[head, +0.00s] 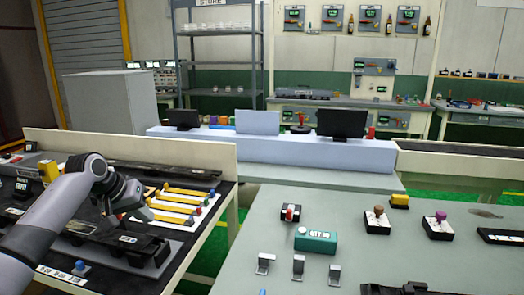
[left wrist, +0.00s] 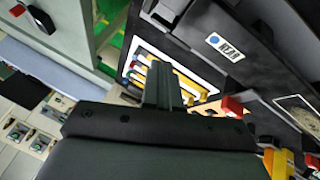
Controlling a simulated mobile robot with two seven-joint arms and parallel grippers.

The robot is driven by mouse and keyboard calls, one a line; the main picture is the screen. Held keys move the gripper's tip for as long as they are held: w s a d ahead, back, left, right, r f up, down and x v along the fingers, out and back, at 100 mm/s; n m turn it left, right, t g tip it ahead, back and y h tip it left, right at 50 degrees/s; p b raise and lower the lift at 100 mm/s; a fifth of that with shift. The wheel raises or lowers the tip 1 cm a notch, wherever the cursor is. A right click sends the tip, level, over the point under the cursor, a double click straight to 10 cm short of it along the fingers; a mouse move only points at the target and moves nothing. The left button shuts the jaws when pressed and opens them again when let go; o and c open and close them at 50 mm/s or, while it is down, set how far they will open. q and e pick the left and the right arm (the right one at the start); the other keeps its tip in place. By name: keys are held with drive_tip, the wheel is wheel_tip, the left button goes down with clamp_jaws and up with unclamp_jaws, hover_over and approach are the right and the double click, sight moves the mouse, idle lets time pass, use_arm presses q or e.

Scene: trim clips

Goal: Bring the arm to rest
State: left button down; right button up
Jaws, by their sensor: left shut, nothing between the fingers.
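My left arm comes in from the left in the head view. My left gripper (head: 136,207) hangs over the black-topped bench at the left, above the area between a long black trim piece (head: 140,243) and a white board with yellow strips (head: 180,205). The gripper is shut and holds nothing. In the left wrist view its closed fingers (left wrist: 162,85) stand in front of the white board with yellow strips (left wrist: 195,85). Whether the fingers touch anything below cannot be told. My right gripper is not in view.
A raised cream panel (head: 130,148) edges the left bench at the back. A grey table (head: 250,240) on the right carries a green box (head: 316,241), small metal clips (head: 298,266) and knobs on black bases (head: 377,220). A gap with green floor (head: 215,250) separates the two.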

use_arm(q)
drive_tip(key=s+a+r+n+y, duration=0.15)
drive_tip(key=s+a, duration=0.25)
drive_tip(key=a, duration=0.7)
drive_tip(key=s+a+r+n+y, duration=0.1)
drive_tip(key=s+a+n+y, duration=0.15)
drive_tip(key=a, duration=0.85)
drive_tip(key=s+a+r+n+y, duration=0.1)
drive_tip(key=s+a, duration=0.3)
drive_tip(key=a, duration=0.7)
drive_tip(key=s+d+f+m+t+y, duration=0.1)
drive_tip(key=s+d+f+m, duration=0.15)
drive_tip(key=f, duration=0.55)
drive_tip(key=s+d+f+m+y, duration=0.1)
drive_tip(key=d+f+m+y, duration=0.15)
drive_tip(key=f, duration=0.55)
drive_tip(key=s+d+f+m+t+h, duration=0.2)
drive_tip(key=s+d+f+m, duration=0.45)
drive_tip(key=s+f, duration=0.2)
drive_tip(key=s+d+f+m+h, duration=0.2)
drive_tip(key=s+d+m, duration=0.1)
drive_tip(key=s+d, duration=0.4)
drive_tip(key=s+d+f+m+h, duration=0.3)
drive_tip(key=s+d, duration=0.3)
drive_tip(key=d, duration=0.1)
drive_tip(key=s+d+f+n+t, duration=0.1)
drive_tip(key=d+f+n+t, duration=0.1)
drive_tip(key=d+n, duration=0.7)
drive_tip(key=shift+s+d, duration=0.35)
drive_tip(key=shift+d, duration=3.25)
